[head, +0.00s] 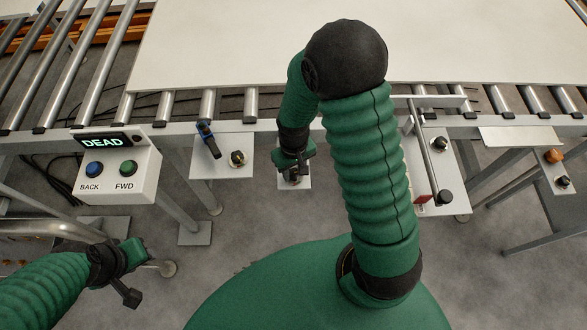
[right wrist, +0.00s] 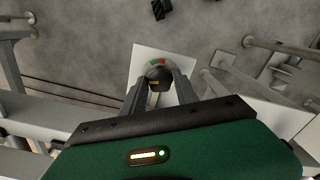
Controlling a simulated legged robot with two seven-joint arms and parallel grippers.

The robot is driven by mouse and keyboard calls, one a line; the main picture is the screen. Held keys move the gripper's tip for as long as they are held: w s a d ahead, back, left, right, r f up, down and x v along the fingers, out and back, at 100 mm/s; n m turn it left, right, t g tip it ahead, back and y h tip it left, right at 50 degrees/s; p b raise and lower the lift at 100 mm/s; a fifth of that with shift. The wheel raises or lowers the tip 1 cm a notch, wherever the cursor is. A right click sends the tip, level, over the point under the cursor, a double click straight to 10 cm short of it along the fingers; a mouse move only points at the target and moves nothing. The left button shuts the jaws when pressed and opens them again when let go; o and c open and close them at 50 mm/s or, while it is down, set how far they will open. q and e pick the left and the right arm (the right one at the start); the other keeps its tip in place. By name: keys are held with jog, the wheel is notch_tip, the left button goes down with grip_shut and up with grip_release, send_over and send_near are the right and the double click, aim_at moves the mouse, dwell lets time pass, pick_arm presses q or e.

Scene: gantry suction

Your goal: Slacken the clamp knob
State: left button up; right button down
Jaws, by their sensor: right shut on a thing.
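A small black knob (right wrist: 158,76) with a pale pointer line sits on a white plate (right wrist: 150,56) with a red and green mark beside it, in the right wrist view. My right gripper (right wrist: 159,86) is around this knob, one finger on each side, and is shut on it. In the head view my right gripper (head: 291,170) is over the small white plate (head: 296,184) below the roller conveyor, and mostly hides the knob. No label naming it the clamp knob is readable. My left gripper (head: 128,279) is low at the left, away from the fixtures; its finger gap is unclear.
A control box (head: 116,167) reads DEAD, with BACK and FWD buttons. A plate with a blue lever (head: 208,139) and another black knob (head: 237,158) is left of my right gripper. A bar-handled fixture (head: 437,170) stands right. A large pale sheet (head: 220,45) lies on the rollers.

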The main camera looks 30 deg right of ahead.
aim_at(293, 173)
jog(key=shift+w, duration=0.1)
jog(key=c, duration=0.9)
grip_release()
jog(key=shift+c, duration=0.2)
jog(key=shift+r, duration=0.1)
notch_tip(293, 173, up, 17)
jog(key=p, duration=0.2)
jog(key=shift+f, duration=0.2)
